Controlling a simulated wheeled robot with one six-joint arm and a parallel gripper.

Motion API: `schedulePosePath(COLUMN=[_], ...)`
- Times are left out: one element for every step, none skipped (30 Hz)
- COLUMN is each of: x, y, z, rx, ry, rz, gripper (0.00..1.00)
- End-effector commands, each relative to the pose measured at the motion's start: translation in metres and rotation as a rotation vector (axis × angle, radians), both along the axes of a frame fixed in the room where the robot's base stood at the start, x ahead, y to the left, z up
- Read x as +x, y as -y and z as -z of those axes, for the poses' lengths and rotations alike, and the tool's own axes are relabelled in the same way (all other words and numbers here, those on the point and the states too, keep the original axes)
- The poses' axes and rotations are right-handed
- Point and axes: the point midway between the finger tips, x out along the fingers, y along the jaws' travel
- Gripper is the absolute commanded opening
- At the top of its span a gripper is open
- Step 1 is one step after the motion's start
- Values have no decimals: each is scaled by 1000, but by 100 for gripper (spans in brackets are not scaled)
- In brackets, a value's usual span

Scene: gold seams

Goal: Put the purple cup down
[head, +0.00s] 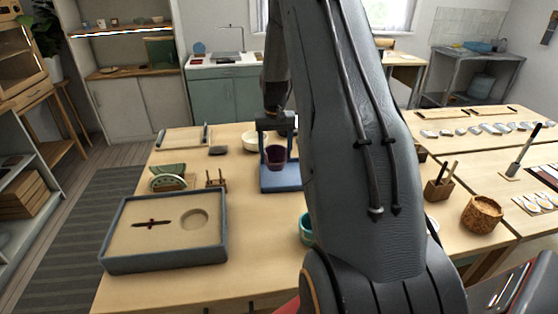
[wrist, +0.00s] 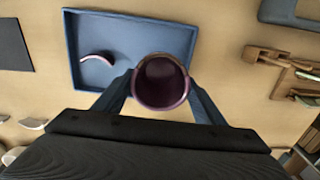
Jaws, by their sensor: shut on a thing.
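The purple cup (head: 275,159) is upright between the fingers of my gripper (head: 276,143), which is shut on it. The cup also shows in the wrist view (wrist: 161,82), seen from above with its open mouth up, between both fingers. A blue tray (head: 279,186) is under the cup in the head view. In the wrist view the cup covers part of the tray's (wrist: 130,20) near edge. I cannot tell whether the cup touches the tray. A curved purple shard (wrist: 97,57) lies in the tray. My arm hides part of the table to the right.
A sand-filled tray (head: 163,265) stands at the front left of the table. A green rack-like thing (head: 168,178) and a small wooden stand (head: 215,179) are left of the blue tray. A cream bowl (head: 250,140) is behind it; a teal bowl (head: 306,228) is nearer me.

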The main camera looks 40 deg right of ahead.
Motion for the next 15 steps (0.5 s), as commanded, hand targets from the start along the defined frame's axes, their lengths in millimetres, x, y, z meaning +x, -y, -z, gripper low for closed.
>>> schedulePosePath(x=[-1,-1,-1,-2,-2,-2,-2,-2,-1,-1,-1,-1,-1,-1,-1], y=[0,0,0,0,1,1,1,2,2,2,2,2,2,2,3], z=[4,7,12,17,21,27,31,34,37,38,39,39,39,39,39], rx=[0,0,1,2,1,1,1,1,0,0,-1,-1,-1,-1,-1], ry=[-1,-1,-2,-3,-3,-2,-3,-2,0,1,2,2,2,2,2], rz=[1,1,1,2,2,2,3,3,3,4,4,4,4,4,4], gripper=[44,44,44,44,44,44,44,44,44,44,44,44,44,44,44])
